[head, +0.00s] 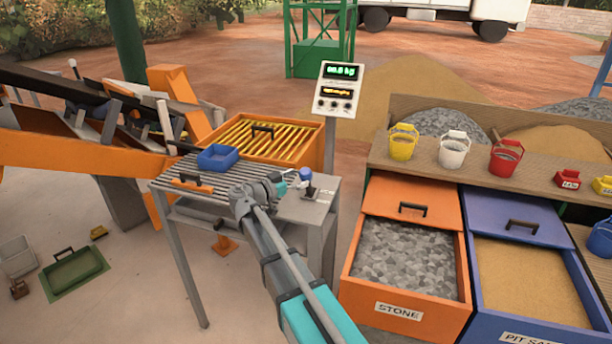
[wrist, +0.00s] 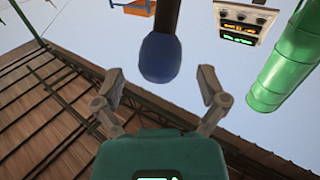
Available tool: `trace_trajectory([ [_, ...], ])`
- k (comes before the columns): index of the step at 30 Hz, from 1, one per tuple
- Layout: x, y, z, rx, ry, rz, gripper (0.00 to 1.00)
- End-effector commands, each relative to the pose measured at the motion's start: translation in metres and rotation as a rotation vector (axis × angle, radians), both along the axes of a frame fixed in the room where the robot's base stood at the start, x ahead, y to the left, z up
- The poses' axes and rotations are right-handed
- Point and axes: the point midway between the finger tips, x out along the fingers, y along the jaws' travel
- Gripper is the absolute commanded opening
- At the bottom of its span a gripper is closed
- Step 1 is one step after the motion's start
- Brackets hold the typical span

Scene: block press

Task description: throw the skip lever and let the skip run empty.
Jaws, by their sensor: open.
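A lever with a blue knob (head: 306,174) stands on a dark base at the right end of the slatted metal table (head: 325,200). The knob also shows in the wrist view (wrist: 158,58), on a black stem. My gripper (head: 285,182) is just left of the knob, low over the table. In the wrist view my open gripper (wrist: 157,82) has one finger on each side of the knob's near end. I cannot tell whether either finger touches it. Which part is the skip is not clear; an orange machine (head: 60,145) stands at left.
A blue tray (head: 217,157) and an orange-handled tool (head: 192,183) lie on the table. Behind are an orange box with yellow bars (head: 240,138) and a display post (head: 338,88). A stone bin (head: 352,282) and a sand bin (head: 485,310) stand at right.

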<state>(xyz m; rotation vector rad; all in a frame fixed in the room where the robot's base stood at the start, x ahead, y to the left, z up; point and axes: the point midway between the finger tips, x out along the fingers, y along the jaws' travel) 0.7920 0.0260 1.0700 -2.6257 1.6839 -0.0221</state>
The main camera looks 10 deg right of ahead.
Motion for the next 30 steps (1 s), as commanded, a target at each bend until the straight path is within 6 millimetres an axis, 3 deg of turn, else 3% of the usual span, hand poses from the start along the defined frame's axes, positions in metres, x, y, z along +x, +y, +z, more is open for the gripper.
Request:
trace_trajectory([
  [9, 0.012, -0.026, 0.0, 0.0, 0.0, -0.002, 0.92],
  [21, 0.013, -0.029, 0.0, 0.0, 0.0, 0.0, 0.92],
  [30, 0.013, -0.029, 0.0, 0.0, 0.0, 0.0, 0.36],
])
